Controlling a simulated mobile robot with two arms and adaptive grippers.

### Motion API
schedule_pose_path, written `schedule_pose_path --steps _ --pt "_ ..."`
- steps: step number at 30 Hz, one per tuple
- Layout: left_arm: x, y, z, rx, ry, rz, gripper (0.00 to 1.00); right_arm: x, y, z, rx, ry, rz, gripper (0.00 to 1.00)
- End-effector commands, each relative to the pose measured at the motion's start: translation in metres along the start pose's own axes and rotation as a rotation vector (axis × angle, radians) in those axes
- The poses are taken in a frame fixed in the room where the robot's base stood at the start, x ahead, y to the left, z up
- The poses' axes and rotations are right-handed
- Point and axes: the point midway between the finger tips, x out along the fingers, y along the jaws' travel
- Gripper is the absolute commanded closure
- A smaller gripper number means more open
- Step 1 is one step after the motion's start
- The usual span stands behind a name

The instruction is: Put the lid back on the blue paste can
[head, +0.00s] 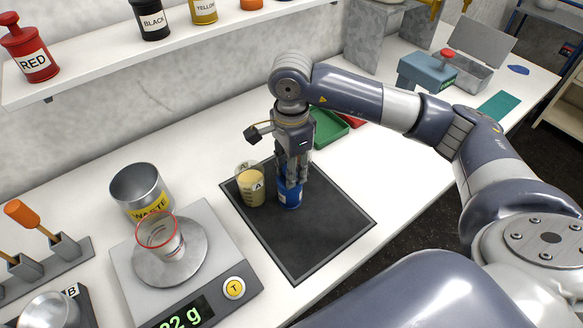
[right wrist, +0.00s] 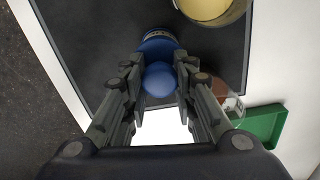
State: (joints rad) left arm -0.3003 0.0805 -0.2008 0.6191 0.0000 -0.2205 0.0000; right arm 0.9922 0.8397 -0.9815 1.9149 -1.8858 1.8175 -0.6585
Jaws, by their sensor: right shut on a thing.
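The blue paste can (head: 290,196) stands upright on the black mat (head: 315,232), and its side and label also show in the right wrist view (right wrist: 158,36). My right gripper (head: 292,172) points down at the can's top. In the right wrist view my right gripper (right wrist: 160,82) has its fingers on both sides of the round knob of the blue lid (right wrist: 160,78). The lid is at the can's top; I cannot tell whether it is seated or just above. The fingers hide much of it in the head view. My left gripper is not in view.
A beaker of yellowish paste (head: 251,188) stands close left of the can. A scale (head: 200,282) with a red-rimmed beaker (head: 160,238) and a waste can (head: 140,190) are further left. A green tray (head: 329,128) lies behind. The mat's front is clear.

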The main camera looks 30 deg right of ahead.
Motion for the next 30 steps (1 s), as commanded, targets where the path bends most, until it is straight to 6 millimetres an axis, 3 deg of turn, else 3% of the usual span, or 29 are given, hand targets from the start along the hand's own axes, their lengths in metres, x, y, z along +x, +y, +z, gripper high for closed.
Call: schedule_pose_path --steps 30 --pt "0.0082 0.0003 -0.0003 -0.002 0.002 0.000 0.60 0.0026 -0.0001 0.0000 0.000 0.000 0.000 0.91"
